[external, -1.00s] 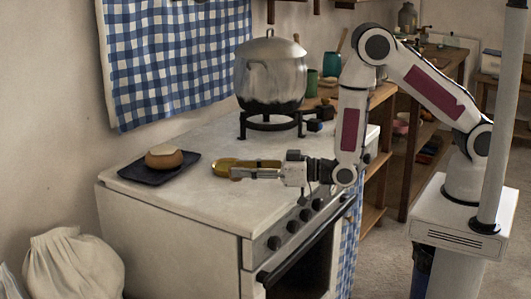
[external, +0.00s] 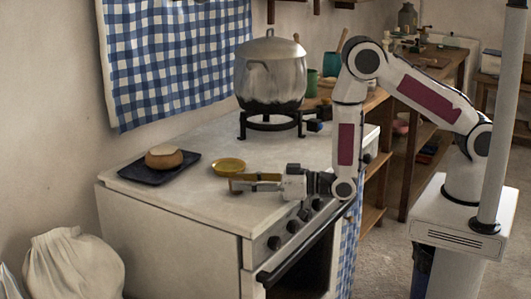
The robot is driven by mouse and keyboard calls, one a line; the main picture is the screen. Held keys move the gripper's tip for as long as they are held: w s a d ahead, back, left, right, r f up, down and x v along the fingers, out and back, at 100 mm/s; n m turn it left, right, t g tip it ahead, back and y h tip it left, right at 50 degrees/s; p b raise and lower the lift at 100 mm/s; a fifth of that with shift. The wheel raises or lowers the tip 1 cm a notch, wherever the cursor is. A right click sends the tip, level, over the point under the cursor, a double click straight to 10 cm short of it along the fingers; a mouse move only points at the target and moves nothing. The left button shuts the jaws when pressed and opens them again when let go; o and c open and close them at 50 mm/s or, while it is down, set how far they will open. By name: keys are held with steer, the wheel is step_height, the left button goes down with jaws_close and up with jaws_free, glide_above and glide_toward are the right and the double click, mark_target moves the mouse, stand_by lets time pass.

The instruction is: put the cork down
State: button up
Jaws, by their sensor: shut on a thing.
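My gripper (external: 236,183) is low over the front part of the white stove top, reaching left from the right side. Its jaws are shut on a small tan thing at the fingertips, which looks to be the cork (external: 237,184). The cork is mostly hidden by the fingers, and I cannot tell whether it touches the stove top. A shallow yellow dish (external: 228,166) lies just behind and left of the fingertips.
A dark tray (external: 139,174) with a round tan, pale-topped thing (external: 165,157) lies at the left. A metal pot (external: 270,75) stands on a black burner stand (external: 271,121) at the back. The stove top (external: 205,204) is clear at the front left.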

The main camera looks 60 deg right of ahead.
steer(key=shift+f, duration=0.35)
steer(key=o, duration=0.7)
steer(key=shift+o, duration=0.2)
steer(key=shift+s, duration=0.1)
steer(key=shift+r+v, duration=0.15)
steer(key=shift+v, duration=1.75)
steer(key=shift+r+v, duration=0.2)
steer(key=shift+v, duration=1.75)
steer(key=shift+a, duration=0.1)
